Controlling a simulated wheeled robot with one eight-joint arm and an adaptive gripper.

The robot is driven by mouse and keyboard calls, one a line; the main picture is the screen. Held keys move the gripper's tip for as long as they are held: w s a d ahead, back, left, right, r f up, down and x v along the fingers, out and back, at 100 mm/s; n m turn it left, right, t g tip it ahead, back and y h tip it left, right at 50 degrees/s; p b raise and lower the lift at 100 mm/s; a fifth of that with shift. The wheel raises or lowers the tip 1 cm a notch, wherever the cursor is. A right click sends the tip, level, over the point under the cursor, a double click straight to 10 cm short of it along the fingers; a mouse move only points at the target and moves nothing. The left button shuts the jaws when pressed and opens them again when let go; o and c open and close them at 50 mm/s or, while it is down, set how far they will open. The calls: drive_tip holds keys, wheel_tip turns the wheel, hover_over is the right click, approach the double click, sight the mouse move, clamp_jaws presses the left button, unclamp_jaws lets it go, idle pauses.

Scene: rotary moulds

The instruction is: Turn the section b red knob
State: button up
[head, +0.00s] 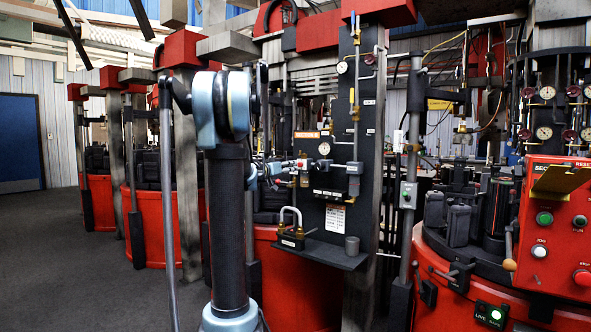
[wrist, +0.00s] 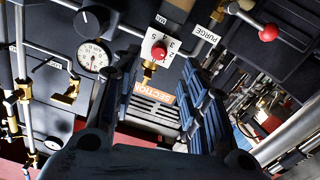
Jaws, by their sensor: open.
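The red knob (wrist: 159,50) sits on a white numbered dial plate in the wrist view, above an orange label (wrist: 153,97) reading "SECTION". The label's letter is hidden or cut off. In the head view the small red knob (head: 300,162) shows on the dark panel (head: 340,100), below an orange label (head: 306,134). My gripper (wrist: 160,72) is open, its dark fingers spread to the left and right of the knob, with nothing between them held. I cannot tell how far the fingertips are from the knob. In the head view my gripper (head: 280,170) is small and partly hidden, near the knob.
A white gauge (wrist: 94,56) and a black knob (wrist: 90,20) lie left of the red knob. A red-ball lever (wrist: 268,32) and a "PURGE" label (wrist: 206,35) lie right. A shelf (head: 318,252) juts out below the panel. Open floor (head: 60,260) lies left.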

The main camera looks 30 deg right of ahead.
sight(299, 165)
drive_tip(key=x, duration=0.7)
drive_tip(key=shift+d, duration=0.25)
clamp_jaws()
